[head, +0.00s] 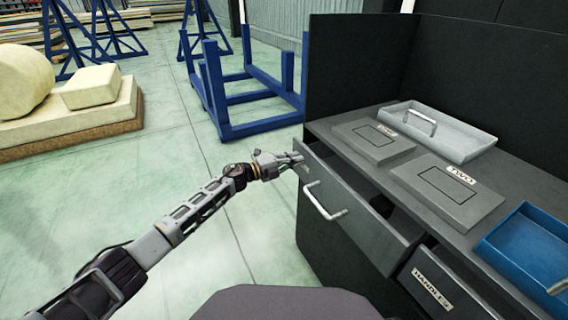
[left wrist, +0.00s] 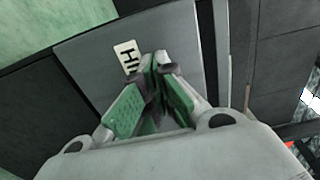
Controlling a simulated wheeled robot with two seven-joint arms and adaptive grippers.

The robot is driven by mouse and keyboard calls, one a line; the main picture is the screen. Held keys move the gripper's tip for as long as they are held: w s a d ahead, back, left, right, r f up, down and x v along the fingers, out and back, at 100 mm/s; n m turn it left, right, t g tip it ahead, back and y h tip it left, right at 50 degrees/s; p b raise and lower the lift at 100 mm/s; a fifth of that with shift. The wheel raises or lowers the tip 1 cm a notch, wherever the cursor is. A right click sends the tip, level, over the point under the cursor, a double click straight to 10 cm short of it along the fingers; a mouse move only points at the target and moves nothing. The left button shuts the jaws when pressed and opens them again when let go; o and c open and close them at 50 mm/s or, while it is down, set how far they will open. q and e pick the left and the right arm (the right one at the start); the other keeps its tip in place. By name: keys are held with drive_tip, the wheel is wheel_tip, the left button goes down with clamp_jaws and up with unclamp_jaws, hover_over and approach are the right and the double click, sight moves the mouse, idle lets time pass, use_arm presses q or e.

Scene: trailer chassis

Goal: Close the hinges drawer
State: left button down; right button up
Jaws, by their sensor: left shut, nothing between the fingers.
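The hinges drawer (head: 362,230) is a grey drawer at the left end of the dark cabinet. It stands partly open, with a gap and dark inside showing behind its front. Its pale bar handle (head: 325,207) is on the front. My left gripper (head: 296,158) is shut and empty at the far upper end of the drawer front, away from the handle. In the left wrist view, the shut fingers (left wrist: 155,65) point at the grey drawer front (left wrist: 88,62), beside a white label (left wrist: 126,57) starting "HI". I cannot tell whether they touch it. My right gripper is not in view.
A drawer labelled "HANDLES" (head: 432,290) is to the right. On the worktop are two grey lidded plates (head: 374,140), (head: 447,190), a grey tray with a handle (head: 462,142) and a blue tray (head: 530,248).

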use_arm(q)
drive_tip(key=x, duration=0.3)
drive_tip(key=shift+r, duration=0.1)
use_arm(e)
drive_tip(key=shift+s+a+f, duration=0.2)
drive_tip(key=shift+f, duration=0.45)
use_arm(q)
drive_tip(key=shift+r, duration=0.1)
drive_tip(key=shift+a, duration=0.1)
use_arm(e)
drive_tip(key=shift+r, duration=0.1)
use_arm(q)
drive_tip(key=p+v, duration=0.3)
drive_tip(key=v, duration=1.1)
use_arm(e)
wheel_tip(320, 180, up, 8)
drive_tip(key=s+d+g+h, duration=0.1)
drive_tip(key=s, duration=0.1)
use_arm(q)
drive_tip(key=shift+s, duration=0.1)
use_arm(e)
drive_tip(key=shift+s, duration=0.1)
